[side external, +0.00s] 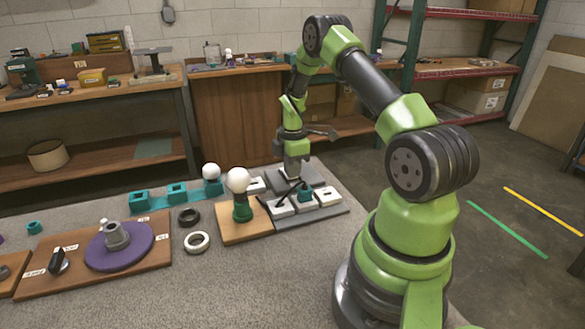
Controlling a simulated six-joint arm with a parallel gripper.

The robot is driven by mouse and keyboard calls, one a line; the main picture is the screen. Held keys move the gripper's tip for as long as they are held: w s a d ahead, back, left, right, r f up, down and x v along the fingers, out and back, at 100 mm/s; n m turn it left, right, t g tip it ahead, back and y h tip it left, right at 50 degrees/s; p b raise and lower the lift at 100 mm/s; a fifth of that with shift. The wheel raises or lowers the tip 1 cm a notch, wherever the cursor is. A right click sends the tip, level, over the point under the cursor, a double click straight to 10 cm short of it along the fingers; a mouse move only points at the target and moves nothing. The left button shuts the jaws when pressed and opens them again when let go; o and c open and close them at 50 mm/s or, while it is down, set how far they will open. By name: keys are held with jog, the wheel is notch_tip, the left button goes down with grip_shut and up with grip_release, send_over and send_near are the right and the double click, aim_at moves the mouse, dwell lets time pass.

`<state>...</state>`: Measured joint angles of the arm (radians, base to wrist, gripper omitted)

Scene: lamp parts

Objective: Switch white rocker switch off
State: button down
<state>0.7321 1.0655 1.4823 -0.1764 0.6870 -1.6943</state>
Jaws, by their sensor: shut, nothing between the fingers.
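Several white switch blocks sit on a grey board at the centre right, including a front left one (280,208), a front right one (328,197) and one at the back left (256,186). Which one is the white rocker switch, and its position, is too small to tell. A small teal piece (305,193) stands among the blocks. My gripper (296,176) points down over the back part of the board, behind the front row of blocks. It is shut and empty. Whether its tips touch anything cannot be told.
A white bulb (238,181) stands upright in a green holder on a wooden board just left of the switches. Black and white rings (197,242) lie farther left. A purple disc (119,247) sits on another board. Grey table in front is clear.

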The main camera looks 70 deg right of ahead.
jog(key=shift+f, duration=0.2)
jog(key=shift+r, duration=0.15)
jog(key=shift+r, duration=0.7)
jog(key=shift+r, duration=0.1)
jog(key=shift+r, duration=0.3)
notch_tip(320, 180, up, 13)
jog(key=s+a, duration=0.2)
